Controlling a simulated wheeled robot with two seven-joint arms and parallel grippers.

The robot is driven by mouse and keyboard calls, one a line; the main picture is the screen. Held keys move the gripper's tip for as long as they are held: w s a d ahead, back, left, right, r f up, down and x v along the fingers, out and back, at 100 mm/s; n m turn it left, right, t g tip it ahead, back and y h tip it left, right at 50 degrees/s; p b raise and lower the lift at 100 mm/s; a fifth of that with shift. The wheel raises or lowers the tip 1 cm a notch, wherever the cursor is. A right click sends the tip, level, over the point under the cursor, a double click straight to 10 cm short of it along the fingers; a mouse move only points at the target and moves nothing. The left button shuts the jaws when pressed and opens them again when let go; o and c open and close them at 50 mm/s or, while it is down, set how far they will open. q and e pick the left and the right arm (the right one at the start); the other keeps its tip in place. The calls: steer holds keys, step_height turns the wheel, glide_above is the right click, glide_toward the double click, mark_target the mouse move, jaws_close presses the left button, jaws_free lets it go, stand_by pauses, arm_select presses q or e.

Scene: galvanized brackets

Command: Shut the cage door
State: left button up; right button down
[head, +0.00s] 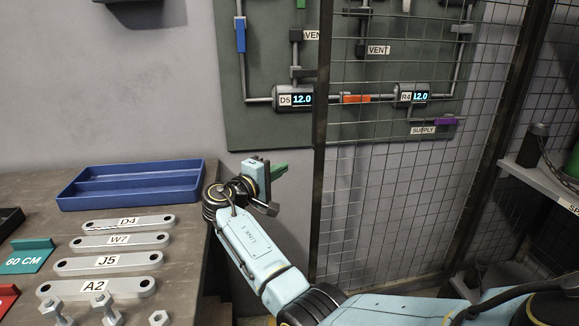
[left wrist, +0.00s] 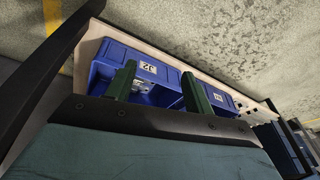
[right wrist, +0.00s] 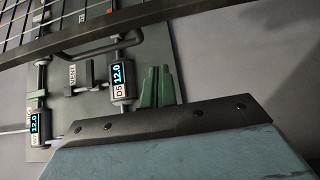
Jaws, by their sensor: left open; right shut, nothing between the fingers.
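The cage door (head: 386,200) is a wire-mesh panel in the middle of the head view. Its dark upright edge bar (head: 320,150) stands on its left side, and a dark post stands on its right. Its latch is not visible. My right gripper (head: 278,172) is shut and empty, just left of that bar and apart from it. In the right wrist view its green fingers (right wrist: 157,86) are together, with part of the mesh (right wrist: 60,20) at the upper left. My left gripper (left wrist: 160,84) shows only in the left wrist view, open above blue bins.
A workbench at left holds a blue tray (head: 130,184), labelled links (head: 110,262) and bolts. A valve board (head: 270,60) hangs on the wall behind the mesh. A shelf (head: 540,182) is at right. Blue bins (left wrist: 150,62) lie under my left gripper.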

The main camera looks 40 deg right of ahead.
arm_select(q)
step_height(320, 180, up, 6)
steer(key=d+b, duration=0.2)
steer(key=shift+s, duration=0.3)
arm_select(e)
steer(key=s+d, duration=0.1)
steer(key=d, duration=0.6)
steer(key=shift+s+d, duration=0.3)
steer(key=shift+d, duration=0.1)
steer(key=shift+s+a, duration=0.1)
